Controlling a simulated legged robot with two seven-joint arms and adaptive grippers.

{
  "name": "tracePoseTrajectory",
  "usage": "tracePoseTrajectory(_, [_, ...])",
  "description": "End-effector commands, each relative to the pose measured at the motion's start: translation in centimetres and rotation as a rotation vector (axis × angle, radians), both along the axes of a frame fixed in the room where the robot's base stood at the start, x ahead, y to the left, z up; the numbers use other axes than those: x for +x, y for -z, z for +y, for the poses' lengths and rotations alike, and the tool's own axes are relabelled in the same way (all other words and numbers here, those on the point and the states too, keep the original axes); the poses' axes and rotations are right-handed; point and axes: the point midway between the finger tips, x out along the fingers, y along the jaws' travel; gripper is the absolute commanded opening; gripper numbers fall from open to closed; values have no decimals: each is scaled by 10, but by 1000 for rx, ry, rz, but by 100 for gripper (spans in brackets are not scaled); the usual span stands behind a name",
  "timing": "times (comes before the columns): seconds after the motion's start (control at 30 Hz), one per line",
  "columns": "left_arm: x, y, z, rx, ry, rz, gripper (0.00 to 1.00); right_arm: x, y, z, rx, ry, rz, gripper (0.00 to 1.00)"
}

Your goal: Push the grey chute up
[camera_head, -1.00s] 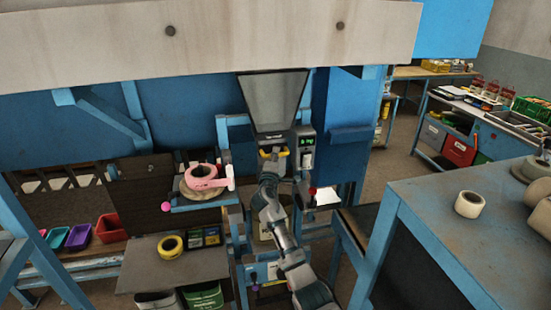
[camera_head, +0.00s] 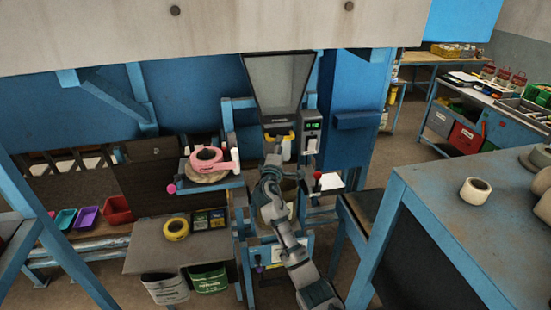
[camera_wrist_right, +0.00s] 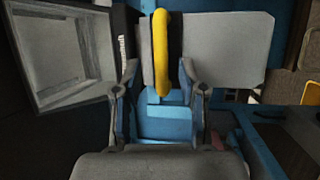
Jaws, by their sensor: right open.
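The grey chute (camera_head: 279,85) hangs at the centre of the blue machine in the head view, wide at the top and narrower below. In the right wrist view its hollow end (camera_wrist_right: 58,55) shows at the left. A yellow bar (camera_head: 290,136) sits under a dark band below the chute. My right gripper (camera_head: 274,148) is at this bar, partly covering it. In the right wrist view my right gripper (camera_wrist_right: 158,92) is open, and the yellow bar (camera_wrist_right: 162,40) lies ahead between its fingers. I cannot tell whether they touch. My left gripper is not in view.
A blue-framed table (camera_head: 430,215) stands close at the right. A yellow roll (camera_head: 176,229) lies at lower left.

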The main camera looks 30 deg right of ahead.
Motion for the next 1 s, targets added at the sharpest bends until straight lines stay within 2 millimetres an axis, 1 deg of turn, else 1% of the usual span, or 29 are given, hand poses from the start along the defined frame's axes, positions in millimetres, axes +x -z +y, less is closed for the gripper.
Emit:
tracePoseTrajectory(0.03, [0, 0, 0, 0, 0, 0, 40, -9, 3, 7, 0, -2, -1, 41])
tracePoseTrajectory(0.2, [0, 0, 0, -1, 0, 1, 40, -37, 9, 28, 2, -2, 0, 41])
tracePoseTrajectory(0.3, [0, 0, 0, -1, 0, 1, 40, -48, 11, 36, 0, -1, 0, 41])
tracePoseTrajectory(0.4, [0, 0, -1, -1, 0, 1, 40, -54, 12, 40, 0, 0, 0, 41])
tracePoseTrajectory(0.53, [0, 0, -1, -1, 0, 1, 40, -57, 12, 42, -1, 0, 0, 41])
tracePoseTrajectory(0.93, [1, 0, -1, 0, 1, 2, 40, -57, 13, 42, -1, 0, 1, 41])
tracePoseTrajectory(1.0, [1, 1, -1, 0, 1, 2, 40, -56, 18, 43, 3, -4, 7, 41])
